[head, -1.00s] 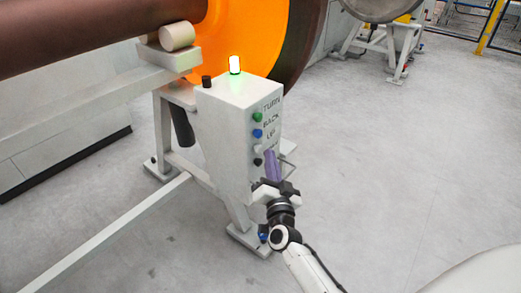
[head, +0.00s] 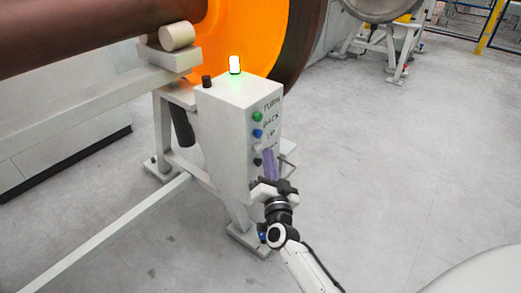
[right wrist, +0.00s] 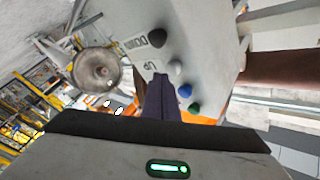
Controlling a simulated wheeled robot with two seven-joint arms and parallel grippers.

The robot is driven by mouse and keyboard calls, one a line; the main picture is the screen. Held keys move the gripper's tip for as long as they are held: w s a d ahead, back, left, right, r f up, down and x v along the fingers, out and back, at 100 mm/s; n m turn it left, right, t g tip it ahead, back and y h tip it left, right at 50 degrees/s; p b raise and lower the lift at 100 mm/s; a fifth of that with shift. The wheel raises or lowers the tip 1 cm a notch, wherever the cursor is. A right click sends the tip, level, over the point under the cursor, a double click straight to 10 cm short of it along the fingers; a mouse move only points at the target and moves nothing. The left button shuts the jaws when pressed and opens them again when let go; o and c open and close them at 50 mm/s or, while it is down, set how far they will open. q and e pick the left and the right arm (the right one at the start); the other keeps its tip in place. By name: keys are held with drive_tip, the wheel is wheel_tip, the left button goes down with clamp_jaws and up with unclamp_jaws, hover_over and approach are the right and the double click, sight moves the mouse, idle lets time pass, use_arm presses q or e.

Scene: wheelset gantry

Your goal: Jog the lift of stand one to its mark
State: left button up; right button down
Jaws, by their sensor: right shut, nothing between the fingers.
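The white control box (head: 222,140) of the stand has a column of buttons on its right face: green (head: 257,116) by TURN, blue (head: 257,133) by BACK, a white one by UP, and black (head: 257,162). In the right wrist view the white button (right wrist: 176,67) is by UP and the black button (right wrist: 157,38) by DOWN. My right gripper (head: 268,152) is shut and empty. Its purple fingers (right wrist: 163,98) point at the button face, tips close to the white button; I cannot tell whether they touch. My left gripper is out of view.
A lit lamp (head: 235,65) and a dark knob (head: 207,82) are on top of the box. Behind are an orange wheel (head: 245,35) and a brown axle (head: 90,32) above a roller (head: 177,36). The floor (head: 400,150) at right is clear.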

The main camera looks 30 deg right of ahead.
drive_tip(key=shift+w+a+r, duration=0.25)
drive_tip(key=shift+w+a, duration=0.2)
drive_tip(key=shift+w, duration=0.35)
idle(5.7)
idle(0.3)
drive_tip(key=shift+s+f+p, duration=0.2)
drive_tip(key=shift+s, duration=0.4)
drive_tip(key=shift+s+f+p, duration=0.15)
drive_tip(key=shift+s+f, duration=0.05)
drive_tip(key=shift+s, duration=0.5)
drive_tip(key=shift+s+d+r+p, duration=0.1)
drive_tip(key=shift+s+d+p, duration=0.25)
drive_tip(key=shift+s, duration=0.35)
drive_tip(key=shift+s+d+p, duration=0.35)
drive_tip(key=shift+s+p, duration=0.05)
drive_tip(key=shift+s, duration=0.3)
drive_tip(key=shift+s+d+r+p, duration=0.1)
drive_tip(key=shift+s+d+p, duration=0.25)
drive_tip(key=shift+s, duration=0.35)
